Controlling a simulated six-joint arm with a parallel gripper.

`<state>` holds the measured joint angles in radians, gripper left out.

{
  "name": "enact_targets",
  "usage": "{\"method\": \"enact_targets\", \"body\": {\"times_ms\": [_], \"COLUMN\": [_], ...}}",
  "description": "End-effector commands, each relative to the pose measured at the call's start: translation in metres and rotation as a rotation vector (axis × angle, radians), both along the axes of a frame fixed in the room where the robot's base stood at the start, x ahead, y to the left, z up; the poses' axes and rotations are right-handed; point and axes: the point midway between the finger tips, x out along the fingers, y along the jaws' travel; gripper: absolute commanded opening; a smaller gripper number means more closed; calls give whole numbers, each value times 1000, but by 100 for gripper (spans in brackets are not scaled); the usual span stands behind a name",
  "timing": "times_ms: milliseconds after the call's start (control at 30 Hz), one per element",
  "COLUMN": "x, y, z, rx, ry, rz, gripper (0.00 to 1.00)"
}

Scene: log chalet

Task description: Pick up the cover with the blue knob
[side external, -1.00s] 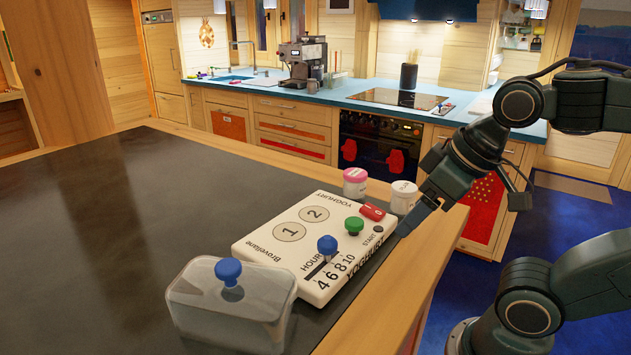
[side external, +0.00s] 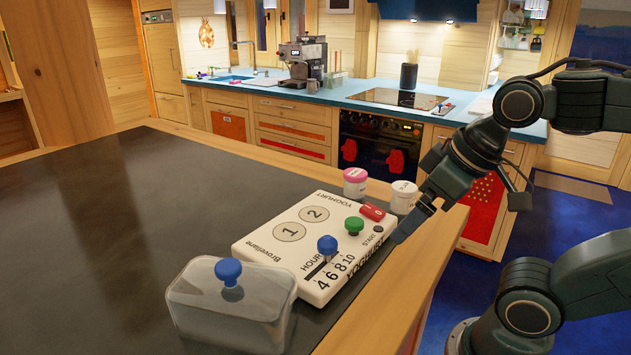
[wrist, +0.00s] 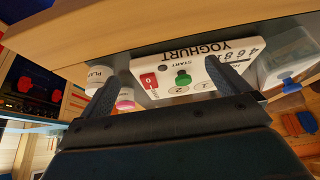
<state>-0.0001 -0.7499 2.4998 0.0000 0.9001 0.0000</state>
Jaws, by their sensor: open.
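The clear cover (side external: 232,305) with a blue knob (side external: 228,270) sits on the dark tabletop at the front, left of the yoghurt maker. In the wrist view the cover (wrist: 282,62) shows at the upper right. The white yoghurt maker (side external: 300,232) carries a green knob (side external: 354,225), a blue slider knob (side external: 327,244) and a red switch (side external: 373,211). My gripper (side external: 408,227) is at the table's right edge, beside the maker's right end and away from the cover. In the wrist view my gripper (wrist: 165,105) has its fingers wide apart, with nothing between them held.
Two jars stand behind the maker: one with a pink lid (side external: 355,181) and one white-lidded (side external: 403,195). The left of the dark tabletop (side external: 110,230) is clear. The wooden table edge (side external: 425,275) runs along the right. A kitchen counter lies beyond.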

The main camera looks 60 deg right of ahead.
Motion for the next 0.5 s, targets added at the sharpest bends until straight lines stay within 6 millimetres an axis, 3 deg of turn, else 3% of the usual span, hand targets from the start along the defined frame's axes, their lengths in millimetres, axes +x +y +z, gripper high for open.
{"method": "enact_targets", "body": {"times_ms": [267, 500], "x": [12, 42], "y": [8, 32], "z": [14, 48], "rx": [6, 16], "ry": [27, 104], "rz": [26, 93], "gripper": [100, 100]}}
